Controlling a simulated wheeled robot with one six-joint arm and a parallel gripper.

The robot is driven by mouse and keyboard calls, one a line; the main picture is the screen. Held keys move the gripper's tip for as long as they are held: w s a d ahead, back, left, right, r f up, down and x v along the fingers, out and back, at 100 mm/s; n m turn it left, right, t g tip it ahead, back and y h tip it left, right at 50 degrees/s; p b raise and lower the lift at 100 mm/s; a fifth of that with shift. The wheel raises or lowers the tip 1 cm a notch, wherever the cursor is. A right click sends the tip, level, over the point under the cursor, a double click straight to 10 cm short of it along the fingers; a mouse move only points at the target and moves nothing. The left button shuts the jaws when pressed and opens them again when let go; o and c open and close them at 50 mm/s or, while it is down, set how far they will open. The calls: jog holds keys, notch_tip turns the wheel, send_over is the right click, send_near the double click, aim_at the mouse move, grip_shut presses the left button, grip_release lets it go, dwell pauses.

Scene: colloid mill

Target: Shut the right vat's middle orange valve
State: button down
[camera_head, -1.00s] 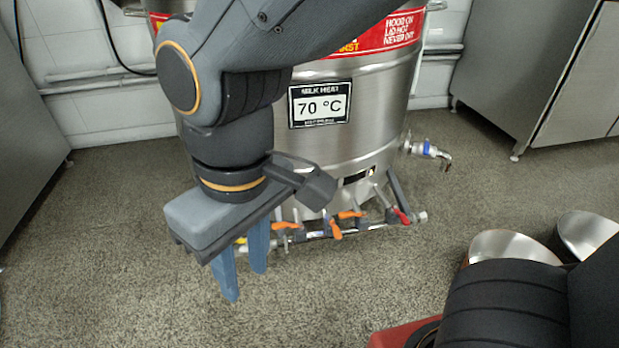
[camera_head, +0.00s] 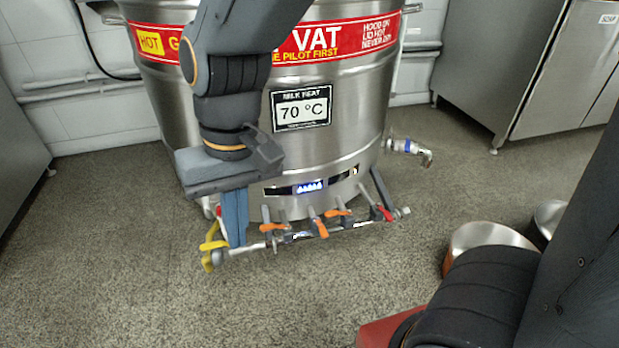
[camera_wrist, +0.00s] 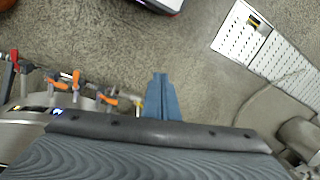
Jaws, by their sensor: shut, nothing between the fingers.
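The steel vat (camera_head: 340,150) stands ahead with a burner pipe low along its front. The middle orange valve (camera_head: 318,223) has its handle turned across the pipe, toward me. The left orange valve (camera_head: 272,227) and right orange valve (camera_head: 338,212) have handles lying roughly along the pipe. My gripper (camera_head: 235,242) points down with its blue fingers together and empty, left of the orange valves and close to the yellow valve (camera_head: 211,246); I cannot tell whether it touches. In the wrist view the closed fingertips (camera_wrist: 159,78) are right of the orange handles (camera_wrist: 75,78).
A red valve (camera_head: 385,213) is at the pipe's right end. Blue flames (camera_head: 310,187) show in the vat's slot. A side tap (camera_head: 410,148) sticks out right. Steel pots (camera_head: 490,238) stand at lower right. The floor (camera_head: 130,290) in front is clear.

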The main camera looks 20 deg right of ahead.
jog(key=w+d+f+m+p, duration=0.3)
jog(key=w+d+m, duration=0.3)
jog(key=w, duration=0.3)
jog(key=m+y+p, duration=0.2)
jog(key=m+p, duration=0.1)
jog(key=m, duration=0.7)
send_over(323, 232)
jog(key=d, duration=0.1)
notch_tip(323, 232, down, 7)
jog(key=d+f+m+y+p, duration=0.1)
jog(key=d+f+m, duration=0.3)
jog(key=d, duration=0.6)
notch_tip(323, 232, down, 2)
jog(key=shift+w+d+f+m+t+p, duration=0.1)
jog(key=shift+w+d+m+t+p, duration=0.2)
jog(key=shift+w+m+p, duration=0.2)
jog(key=a+f+b, duration=0.6)
jog(key=a+f, duration=0.1)
jog(key=f, duration=0.2)
jog(key=shift+s+a, duration=0.25)
jog(key=shift+a, duration=0.15)
